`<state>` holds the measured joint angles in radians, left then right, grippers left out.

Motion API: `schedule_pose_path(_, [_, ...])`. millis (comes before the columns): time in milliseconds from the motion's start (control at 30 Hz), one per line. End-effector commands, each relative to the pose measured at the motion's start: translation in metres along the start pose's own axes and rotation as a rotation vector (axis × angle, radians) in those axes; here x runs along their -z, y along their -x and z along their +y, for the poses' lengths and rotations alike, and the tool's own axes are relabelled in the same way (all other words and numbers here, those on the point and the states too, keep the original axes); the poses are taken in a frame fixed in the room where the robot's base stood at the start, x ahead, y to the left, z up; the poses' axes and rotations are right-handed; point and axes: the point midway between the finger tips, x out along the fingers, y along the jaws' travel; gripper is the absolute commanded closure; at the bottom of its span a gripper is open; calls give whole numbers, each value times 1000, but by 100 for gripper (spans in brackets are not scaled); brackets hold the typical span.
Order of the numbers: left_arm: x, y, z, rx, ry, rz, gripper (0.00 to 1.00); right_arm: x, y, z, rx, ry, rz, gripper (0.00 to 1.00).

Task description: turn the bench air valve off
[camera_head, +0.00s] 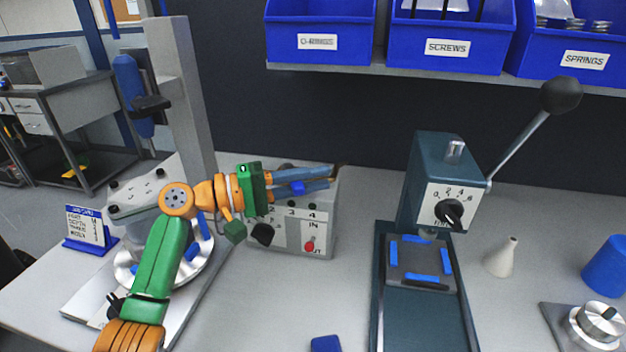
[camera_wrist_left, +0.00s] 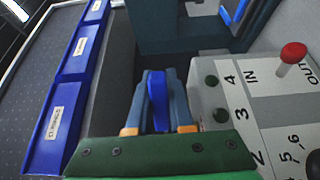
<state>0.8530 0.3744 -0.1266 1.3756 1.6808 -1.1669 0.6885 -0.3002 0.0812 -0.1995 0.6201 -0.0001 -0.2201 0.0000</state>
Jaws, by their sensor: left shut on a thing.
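My left gripper (camera_head: 300,182) reaches in from the left, over the top of a grey box marked 3, 4, IN and OUT. Its two blue-grey fingers are shut on a narrow blue piece (camera_head: 312,186), which looks like the handle of the air valve. In the left wrist view the blue piece (camera_wrist_left: 158,98) stands between the fingers, beside the box (camera_wrist_left: 215,100). The valve's body and the handle's joint are hidden, so I cannot tell its angle clearly. My right gripper is not in view.
The grey box (camera_head: 290,238) has a black knob (camera_head: 262,234) and a red-tipped toggle (camera_head: 309,246) on its front. A teal press (camera_head: 428,180) with a long lever stands to the right. Blue bins (camera_head: 320,30) sit on a shelf above. A white cone-shaped nozzle (camera_head: 502,258) stands further right.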

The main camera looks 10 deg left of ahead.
Motion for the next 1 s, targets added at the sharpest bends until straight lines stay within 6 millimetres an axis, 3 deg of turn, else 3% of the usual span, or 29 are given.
schedule_pose_path(100, [0, 0, 0, 0, 0, 1, 100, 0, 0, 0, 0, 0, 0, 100])
schedule_pose_path(133, [0, 0, 0, 0, 0, 1, 78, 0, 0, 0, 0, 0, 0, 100])
schedule_pose_path(233, [0, 0, 0, 0, 0, 1, 51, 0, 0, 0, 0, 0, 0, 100])
schedule_pose_path(567, [0, 3, -1, 0, 1, 3, 50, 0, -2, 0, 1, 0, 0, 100])
schedule_pose_path(800, [1, 52, -4, 2, -1, 5, 50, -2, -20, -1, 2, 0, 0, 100])
schedule_pose_path(1000, [0, 71, -1, 0, 1, 2, 50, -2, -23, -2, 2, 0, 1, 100])
